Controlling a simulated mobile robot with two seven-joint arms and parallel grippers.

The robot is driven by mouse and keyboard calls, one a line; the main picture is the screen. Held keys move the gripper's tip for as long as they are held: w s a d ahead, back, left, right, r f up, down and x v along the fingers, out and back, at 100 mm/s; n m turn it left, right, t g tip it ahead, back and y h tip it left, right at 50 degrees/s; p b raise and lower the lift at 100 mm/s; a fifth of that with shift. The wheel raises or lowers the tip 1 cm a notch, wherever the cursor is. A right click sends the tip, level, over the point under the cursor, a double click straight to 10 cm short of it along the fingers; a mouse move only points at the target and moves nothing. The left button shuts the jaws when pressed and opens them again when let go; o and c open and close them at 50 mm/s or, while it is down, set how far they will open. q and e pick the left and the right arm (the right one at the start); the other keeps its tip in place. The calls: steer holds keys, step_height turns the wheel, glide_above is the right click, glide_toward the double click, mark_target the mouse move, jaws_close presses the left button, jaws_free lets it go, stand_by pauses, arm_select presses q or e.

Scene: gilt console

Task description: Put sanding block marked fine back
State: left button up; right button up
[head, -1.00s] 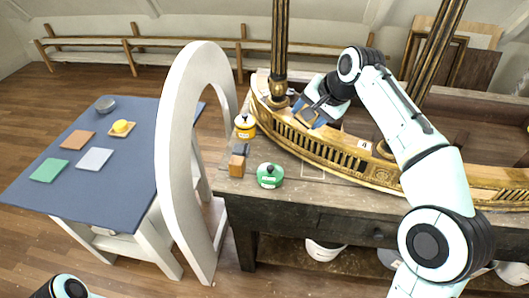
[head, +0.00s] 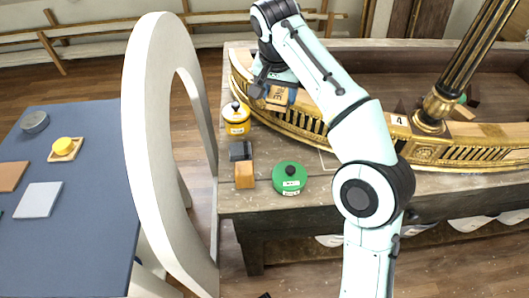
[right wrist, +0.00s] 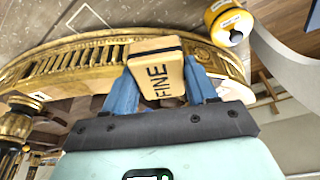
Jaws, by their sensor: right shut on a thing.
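The sanding block (right wrist: 157,75) is tan with a dark layer along one edge, and its face reads FINE in the right wrist view. My right gripper (right wrist: 163,92) is shut on it, with blue fingers on both sides. In the head view the block (head: 278,95) is held by my right gripper (head: 272,92) at the left end of the gilt console rail (head: 310,125). Whether the block touches the rail I cannot tell. A pale outlined rectangle (head: 327,161) lies bare on the workbench in front of the rail. My left gripper is not in view.
A yellow pot (head: 236,119), a dark grey block (head: 240,151), an orange-brown block (head: 244,176) and a green pot (head: 289,179) stand on the bench's left end. A white arch (head: 150,130) stands between the bench and the blue table (head: 85,215).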

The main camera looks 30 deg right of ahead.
steer(key=b, duration=0.6)
glide_above(277, 153)
steer(key=f, duration=1.5)
steer(key=shift+s+a, duration=0.35)
step_height(277, 153, down, 5)
steer(key=shift+b, duration=1.05)
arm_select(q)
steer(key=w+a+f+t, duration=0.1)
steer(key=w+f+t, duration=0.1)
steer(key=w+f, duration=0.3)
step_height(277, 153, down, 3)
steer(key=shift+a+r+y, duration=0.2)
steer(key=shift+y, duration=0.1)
arm_select(e)
steer(key=o, duration=0.9)
steer(key=shift+r, duration=0.15)
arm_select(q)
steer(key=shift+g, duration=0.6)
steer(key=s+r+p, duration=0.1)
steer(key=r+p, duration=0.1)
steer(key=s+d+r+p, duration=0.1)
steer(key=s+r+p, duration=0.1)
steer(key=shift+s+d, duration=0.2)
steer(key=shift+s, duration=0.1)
arm_select(e)
steer(key=v, duration=1.2)
